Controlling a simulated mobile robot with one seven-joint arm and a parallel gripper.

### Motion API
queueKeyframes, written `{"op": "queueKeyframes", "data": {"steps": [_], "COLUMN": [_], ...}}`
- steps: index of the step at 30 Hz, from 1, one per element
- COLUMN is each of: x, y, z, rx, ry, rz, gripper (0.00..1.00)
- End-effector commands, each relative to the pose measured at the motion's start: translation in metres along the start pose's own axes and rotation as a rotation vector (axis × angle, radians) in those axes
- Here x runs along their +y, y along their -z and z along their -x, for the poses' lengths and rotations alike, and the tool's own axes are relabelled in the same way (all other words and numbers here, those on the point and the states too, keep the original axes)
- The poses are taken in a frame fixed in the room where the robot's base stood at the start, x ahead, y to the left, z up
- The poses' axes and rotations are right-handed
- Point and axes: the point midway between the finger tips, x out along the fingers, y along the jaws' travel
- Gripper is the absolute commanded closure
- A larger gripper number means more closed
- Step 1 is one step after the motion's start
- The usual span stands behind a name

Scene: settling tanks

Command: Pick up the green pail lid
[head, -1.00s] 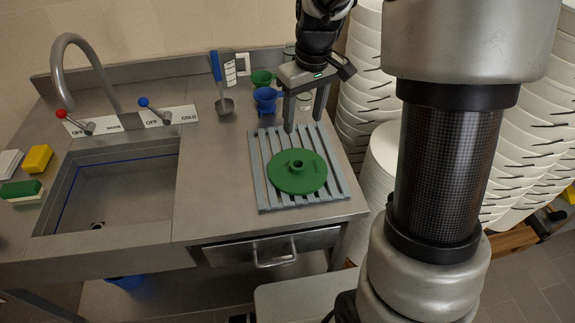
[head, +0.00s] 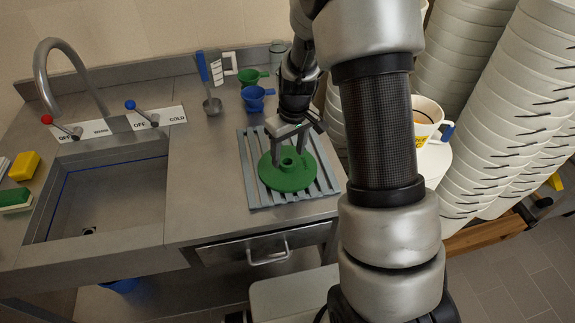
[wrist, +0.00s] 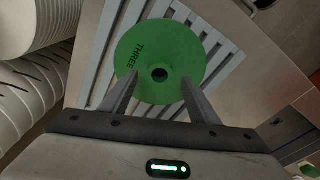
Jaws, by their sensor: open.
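The green pail lid (head: 287,172) lies flat on a grey slatted rack at the right end of the steel counter. It is a round disc with a raised hub in the middle. In the wrist view the lid (wrist: 165,45) bears the word THREE and a dark hole at its hub. My gripper (head: 289,158) is open and empty, with its fingers pointing down over the lid. In the wrist view the fingertips (wrist: 158,84) stand to either side of the hub. I cannot tell whether they touch the lid.
The slatted rack (head: 251,178) lies under the lid. Blue (head: 253,98) and green (head: 249,77) funnels and a ladle (head: 211,103) are behind it. A sink (head: 100,195) is to the left. Stacked white pails (head: 500,130) crowd the right side. Bare counter (head: 205,170) lies between sink and rack.

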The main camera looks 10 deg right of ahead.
Motion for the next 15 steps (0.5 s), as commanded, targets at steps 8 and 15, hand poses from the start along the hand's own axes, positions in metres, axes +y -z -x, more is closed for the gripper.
{"op": "queueKeyframes", "data": {"steps": [8, 15], "x": [0.001, 0.001], "y": [-0.001, -0.001], "z": [-0.028, -0.028], "rx": [-0.001, 0.0], "ry": [0.0, 0.0], "rz": [0.0, 0.0], "gripper": [0.44, 0.51]}}
